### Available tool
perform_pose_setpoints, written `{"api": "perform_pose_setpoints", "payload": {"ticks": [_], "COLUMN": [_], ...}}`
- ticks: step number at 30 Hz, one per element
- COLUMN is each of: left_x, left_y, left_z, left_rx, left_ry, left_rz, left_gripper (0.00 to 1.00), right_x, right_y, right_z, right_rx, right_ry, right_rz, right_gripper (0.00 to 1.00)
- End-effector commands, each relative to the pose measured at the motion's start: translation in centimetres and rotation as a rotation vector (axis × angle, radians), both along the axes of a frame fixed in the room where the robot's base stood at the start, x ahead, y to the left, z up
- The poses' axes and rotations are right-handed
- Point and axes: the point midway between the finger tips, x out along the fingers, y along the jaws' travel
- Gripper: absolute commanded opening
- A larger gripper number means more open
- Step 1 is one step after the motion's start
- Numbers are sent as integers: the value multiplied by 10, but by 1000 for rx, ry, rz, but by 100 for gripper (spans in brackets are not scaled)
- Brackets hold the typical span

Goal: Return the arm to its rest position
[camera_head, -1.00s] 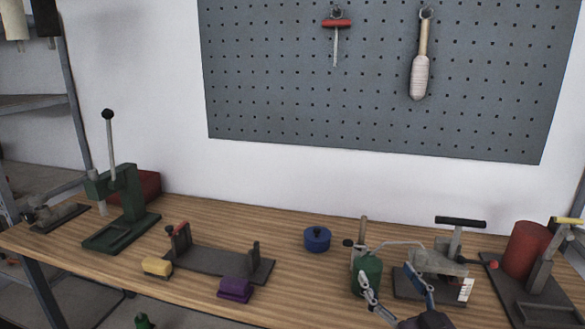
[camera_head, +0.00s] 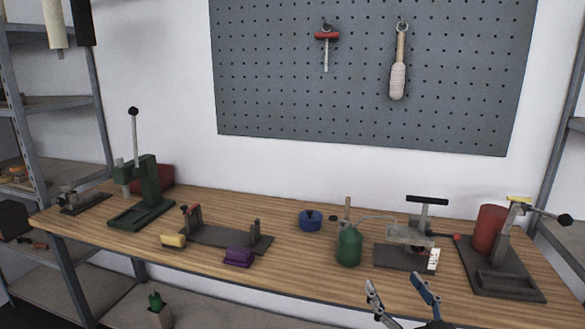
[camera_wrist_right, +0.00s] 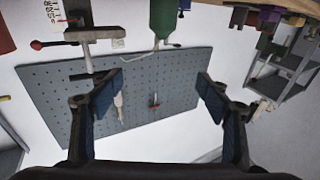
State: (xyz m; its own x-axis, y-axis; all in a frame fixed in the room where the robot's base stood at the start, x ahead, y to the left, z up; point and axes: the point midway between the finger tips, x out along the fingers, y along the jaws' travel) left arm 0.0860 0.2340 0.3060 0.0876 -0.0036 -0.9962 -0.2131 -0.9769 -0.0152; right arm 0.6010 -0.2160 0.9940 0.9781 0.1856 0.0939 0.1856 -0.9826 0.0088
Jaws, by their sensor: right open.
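My right gripper (camera_head: 402,296) shows at the bottom right of the head view, in front of the workbench's front edge. Its two fingers are spread apart with nothing between them. In the right wrist view the open fingers (camera_wrist_right: 162,95) frame the pegboard with empty space between them. The wooden workbench (camera_head: 290,270) lies behind the gripper. A green bottle (camera_head: 349,247) stands upright on the bench, apart from the gripper. My left gripper is not seen.
Beyond the gripper are a grey clamp device (camera_head: 405,256) and a fixture with a red cylinder (camera_head: 489,230). A blue pot (camera_head: 311,221), purple block (camera_head: 238,256), yellow block (camera_head: 173,240) and green press (camera_head: 146,190) stand further left. A pegboard (camera_head: 360,120) hangs behind.

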Motion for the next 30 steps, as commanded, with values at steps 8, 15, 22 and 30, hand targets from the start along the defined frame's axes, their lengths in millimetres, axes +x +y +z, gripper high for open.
{"api": "perform_pose_setpoints", "payload": {"ticks": [8,15,22,30], "left_x": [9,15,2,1], "left_y": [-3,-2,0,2], "left_z": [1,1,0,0], "left_rx": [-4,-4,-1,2], "left_ry": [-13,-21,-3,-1], "left_rz": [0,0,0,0], "left_gripper": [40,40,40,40], "right_x": [-18,-52,-132,-249], "right_y": [-2,-3,-2,6], "right_z": [-48,-106,-186,-246], "right_rx": [-23,-62,-133,-214], "right_ry": [164,375,723,1114], "right_rz": [-51,-98,-128,-95], "right_gripper": [70,70,70,70]}}
